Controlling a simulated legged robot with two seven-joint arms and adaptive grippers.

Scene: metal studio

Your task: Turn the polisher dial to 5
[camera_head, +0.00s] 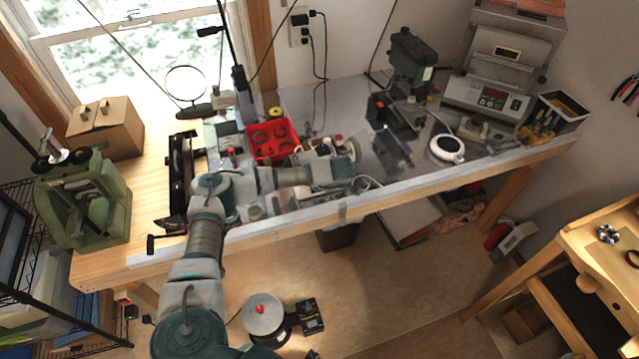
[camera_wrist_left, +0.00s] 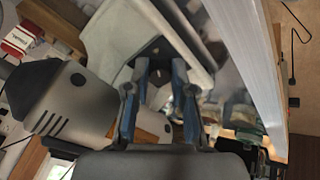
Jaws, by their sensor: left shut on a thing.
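The polisher (camera_head: 322,157) stands on the metal-topped workbench, largely behind my left forearm in the head view. In the left wrist view its grey motor body (camera_wrist_left: 70,112) with black vents and dark end cap fills the left side. My left gripper (camera_wrist_left: 159,66) has its two blue fingers against a dark plate on the polisher's front. The fingers are close together, shut on a small part there that appears to be the dial. The dial's face and numbers are hidden, so its setting cannot be read. My right gripper is not in view.
A red bin (camera_head: 270,141) sits just behind the polisher. A green drill press (camera_head: 411,65) and a round white-rimmed device (camera_head: 447,149) stand to the right. A green machine (camera_head: 85,205) and a cardboard box (camera_head: 106,128) are at the left. The bench's front edge runs close below my forearm.

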